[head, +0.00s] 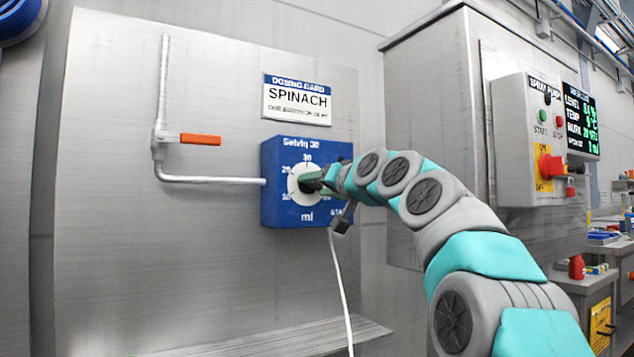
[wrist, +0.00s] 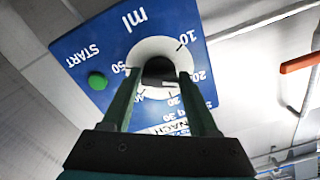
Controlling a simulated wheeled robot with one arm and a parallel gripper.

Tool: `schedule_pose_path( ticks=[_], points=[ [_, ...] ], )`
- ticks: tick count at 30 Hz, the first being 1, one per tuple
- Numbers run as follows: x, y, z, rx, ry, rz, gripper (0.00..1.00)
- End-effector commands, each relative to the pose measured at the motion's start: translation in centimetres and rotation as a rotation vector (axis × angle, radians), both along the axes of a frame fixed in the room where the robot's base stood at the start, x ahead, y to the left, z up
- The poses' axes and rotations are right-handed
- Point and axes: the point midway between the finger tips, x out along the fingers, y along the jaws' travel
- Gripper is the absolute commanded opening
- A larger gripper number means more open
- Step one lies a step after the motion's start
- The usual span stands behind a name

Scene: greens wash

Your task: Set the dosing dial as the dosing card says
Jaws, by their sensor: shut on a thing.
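The dosing card (head: 297,99) on the steel panel reads SPINACH, with a small line below that I cannot read. Under it is the blue dosing box (head: 275,208), marked ml, with a white dial face (head: 296,196) and numbers around it. In the wrist view the blue box (wrist: 90,60) appears upside down, with 10, 20 and 50 readable. My gripper (head: 314,184) is at the dial. In the wrist view my gripper (wrist: 159,76) has one finger on each side of the dark knob (wrist: 158,68), shut on it. The knob's exact setting is unclear.
A green START button (wrist: 97,81) sits on the box's corner, near the fingers. A pipe (head: 205,180) with an orange-handled valve (head: 200,139) runs into the box from the left. A white cable (head: 341,285) hangs below. A spray pump box (head: 527,140) with a red switch is at right.

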Motion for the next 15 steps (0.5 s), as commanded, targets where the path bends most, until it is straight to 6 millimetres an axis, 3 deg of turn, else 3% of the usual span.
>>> schedule_pose_path(
  ticks=[15],
  points=[
    [0.0, -0.04, 0.03, 0.026, 0.017, 0.0, 0.04]
  ],
)
